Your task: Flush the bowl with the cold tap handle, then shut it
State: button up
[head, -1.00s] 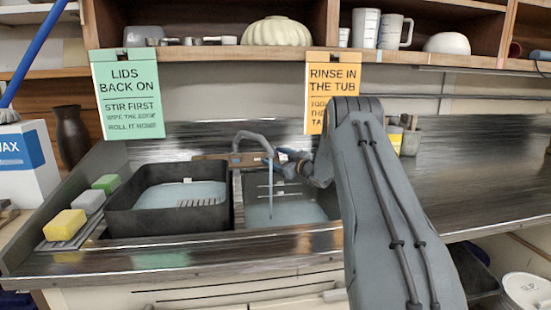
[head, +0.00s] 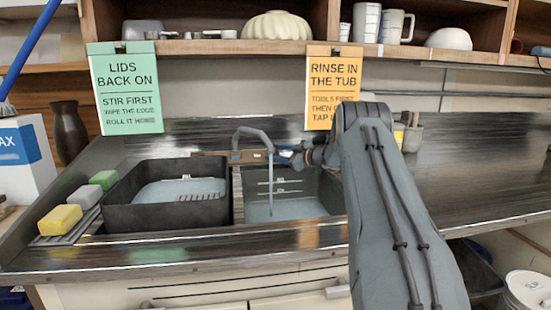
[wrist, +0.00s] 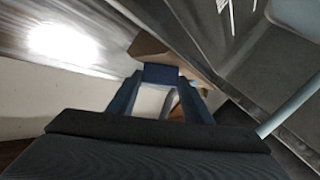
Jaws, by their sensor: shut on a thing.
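The tap's curved grey spout (head: 250,132) stands behind the sink on a brown bar. A thin pale-blue stream (head: 271,185) falls from its end into the right-hand bowl (head: 322,185), where pale water (head: 285,209) covers the bottom. My gripper (head: 291,152) is at the right end of the bar. In the wrist view my gripper (wrist: 160,76) has its two blue fingers on either side of a dark blue block, the cold tap handle (wrist: 160,73), and is shut on it. The brown bar (wrist: 150,47) shows just beyond. In the head view my wrist partly hides the handle.
A black tub (head: 125,213) with pale water stands left of the bowl. Yellow (head: 60,219), grey and green sponges lie further left. A shelf (head: 230,47) with two hanging signs runs above. The metal counter (head: 470,160) at right is mostly clear.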

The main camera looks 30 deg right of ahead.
jog(key=shift+w+d+n+g+y+b, duration=0.15)
jog(key=shift+n+g+y+b, duration=0.25)
jog(key=shift+n+g+b, duration=0.3)
jog(key=shift+d+n+g+y+b, duration=0.1)
jog(key=shift+n+g+y+b, duration=0.35)
jog(key=shift+n+b, duration=0.4)
jog(key=shift+g, duration=0.25)
jog(key=shift+r+n, duration=0.15)
jog(key=shift+n, duration=0.1)
jog(key=o, duration=1.1)
jog(key=shift+c, duration=0.2)
jog(key=v, duration=0.7)
jog(key=shift+s+d+b, duration=0.25)
jog(key=shift+b, duration=0.2)
jog(key=shift+r, duration=0.1)
